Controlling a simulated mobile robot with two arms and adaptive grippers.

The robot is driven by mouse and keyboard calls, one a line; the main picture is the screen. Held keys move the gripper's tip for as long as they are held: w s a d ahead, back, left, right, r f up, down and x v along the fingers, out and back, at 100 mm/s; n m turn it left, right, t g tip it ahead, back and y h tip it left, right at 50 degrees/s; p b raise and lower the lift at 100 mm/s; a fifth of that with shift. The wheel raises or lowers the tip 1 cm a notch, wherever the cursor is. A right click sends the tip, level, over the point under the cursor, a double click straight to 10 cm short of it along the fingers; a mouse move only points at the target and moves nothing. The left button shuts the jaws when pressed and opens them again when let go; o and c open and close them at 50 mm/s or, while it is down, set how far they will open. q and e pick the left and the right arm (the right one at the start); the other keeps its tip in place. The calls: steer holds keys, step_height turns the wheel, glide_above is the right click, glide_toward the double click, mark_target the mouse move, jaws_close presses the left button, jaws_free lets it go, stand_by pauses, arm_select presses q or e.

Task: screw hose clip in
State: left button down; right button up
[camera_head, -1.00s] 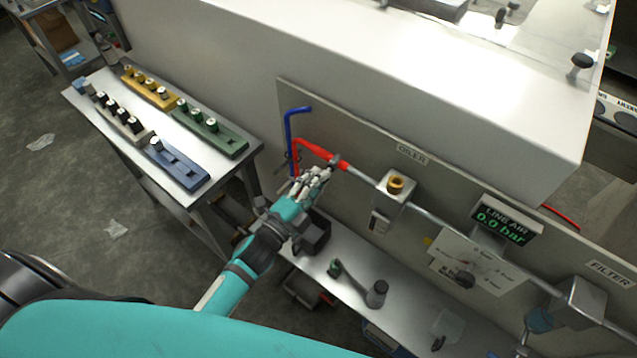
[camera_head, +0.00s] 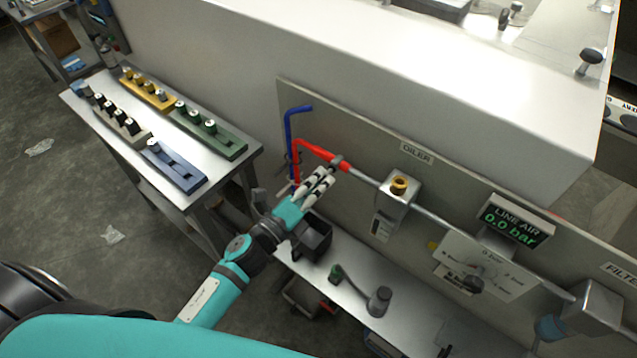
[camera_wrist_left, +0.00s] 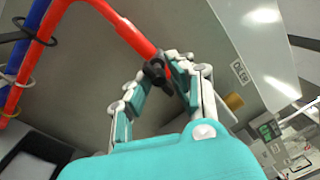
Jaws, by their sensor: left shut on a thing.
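The red hose (camera_head: 312,150) runs along the wall panel and ends on a grey metal pipe (camera_head: 362,177) that leads to the oiler. The dark hose clip (camera_head: 336,161) sits around the hose end. It also shows in the left wrist view (camera_wrist_left: 155,71), with a black part sticking out between my fingers. My left gripper (camera_head: 329,174) reaches up from below and is shut on the hose clip. The wrist view shows its fingers (camera_wrist_left: 166,88) on either side of that part. The exact contact is partly hidden. My right gripper is not in view.
A blue hose (camera_head: 288,130) hangs left of the red one. The oiler block (camera_head: 399,198) and LINE AIR display (camera_head: 514,222) are to the right. A shelf (camera_head: 405,315) with a black bin (camera_head: 314,238) lies below. A side table (camera_head: 213,172) with coloured racks stands left.

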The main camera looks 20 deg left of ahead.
arm_select(q)
steer(key=shift+s+f, duration=0.15)
steer(key=shift+f, duration=0.25)
steer(key=c, duration=1.4)
jaws_free()
steer(key=shift+o, duration=0.7)
steer(key=shift+a+r, duration=0.1)
steer(key=shift+r, duration=0.05)
steer(key=shift+r, duration=0.1)
steer(key=r+v, duration=0.1)
steer(key=v, duration=1.1)
steer(key=shift+f, duration=0.5)
